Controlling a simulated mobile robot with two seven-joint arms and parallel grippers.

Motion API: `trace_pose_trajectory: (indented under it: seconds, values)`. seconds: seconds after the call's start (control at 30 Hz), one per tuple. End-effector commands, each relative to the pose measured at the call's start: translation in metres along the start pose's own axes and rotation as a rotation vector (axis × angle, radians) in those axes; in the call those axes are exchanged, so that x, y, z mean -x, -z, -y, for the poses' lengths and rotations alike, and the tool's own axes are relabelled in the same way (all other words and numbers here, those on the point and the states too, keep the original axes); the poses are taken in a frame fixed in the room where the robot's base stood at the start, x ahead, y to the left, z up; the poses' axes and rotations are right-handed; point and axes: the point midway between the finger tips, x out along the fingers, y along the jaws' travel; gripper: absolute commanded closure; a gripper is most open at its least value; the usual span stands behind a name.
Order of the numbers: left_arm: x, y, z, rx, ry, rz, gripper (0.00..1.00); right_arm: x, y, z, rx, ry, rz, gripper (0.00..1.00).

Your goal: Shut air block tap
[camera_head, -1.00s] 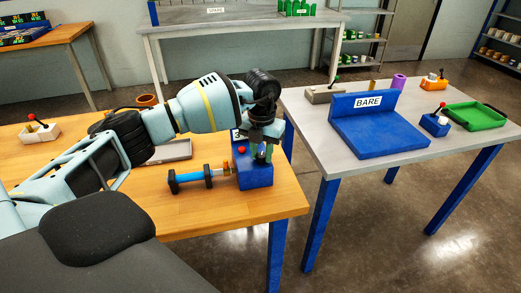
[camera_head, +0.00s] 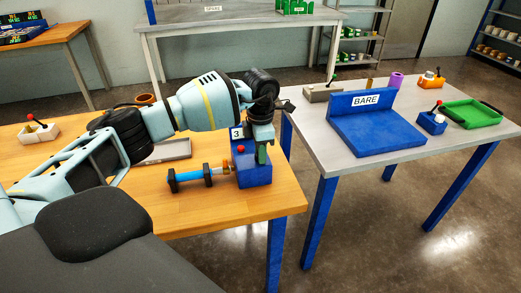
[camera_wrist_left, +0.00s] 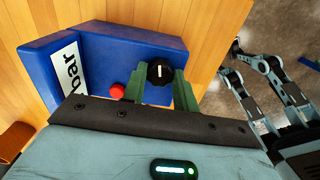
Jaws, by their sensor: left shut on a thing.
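The blue air block (camera_head: 254,174) stands near the right end of the wooden table, with a red button (camera_head: 240,149) on it. It also shows in the left wrist view (camera_wrist_left: 125,52), with a partly covered white label. The tap is a black round knob (camera_wrist_left: 160,73) with a white mark, on the block beside the red button. My left gripper (camera_head: 262,153) points down over the block. In the left wrist view its two green fingers (camera_wrist_left: 159,88) are shut on the knob, one on each side. In the head view the gripper hides the knob. My right gripper is not seen.
A blue cylinder with black ends (camera_head: 190,178) lies left of the block, its fitting toward it. A grey tray (camera_head: 170,151) lies behind my arm. Across a gap, a grey table holds a blue BARE stand (camera_head: 375,138) and a green tray (camera_head: 474,113).

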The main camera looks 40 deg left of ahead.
Motion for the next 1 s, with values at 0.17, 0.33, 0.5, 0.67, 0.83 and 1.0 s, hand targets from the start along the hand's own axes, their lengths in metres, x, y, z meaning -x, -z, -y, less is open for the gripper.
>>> trace_pose_trajectory:
  seconds: [0.17,0.33,0.5,0.67,0.83,1.0]
  values:
    - [-0.0004,0.0001,-0.0001,-0.116,0.000,0.000,0.94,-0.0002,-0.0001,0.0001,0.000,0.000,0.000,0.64]
    - [-0.0004,0.0001,0.0000,-0.194,0.000,0.000,0.94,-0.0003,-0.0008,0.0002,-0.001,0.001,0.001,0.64]
    - [-0.0004,0.0000,0.0000,-0.237,-0.001,0.000,0.94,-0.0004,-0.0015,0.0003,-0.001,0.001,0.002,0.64]
    - [-0.0003,0.0000,0.0000,-0.253,-0.001,0.000,0.94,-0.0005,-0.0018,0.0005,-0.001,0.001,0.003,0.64]
    - [-0.0002,0.0000,0.0001,-0.256,-0.001,0.000,0.94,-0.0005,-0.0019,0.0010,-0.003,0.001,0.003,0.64]
    - [-0.0003,-0.0001,0.0001,-0.256,0.000,0.000,0.94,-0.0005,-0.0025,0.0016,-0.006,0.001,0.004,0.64]
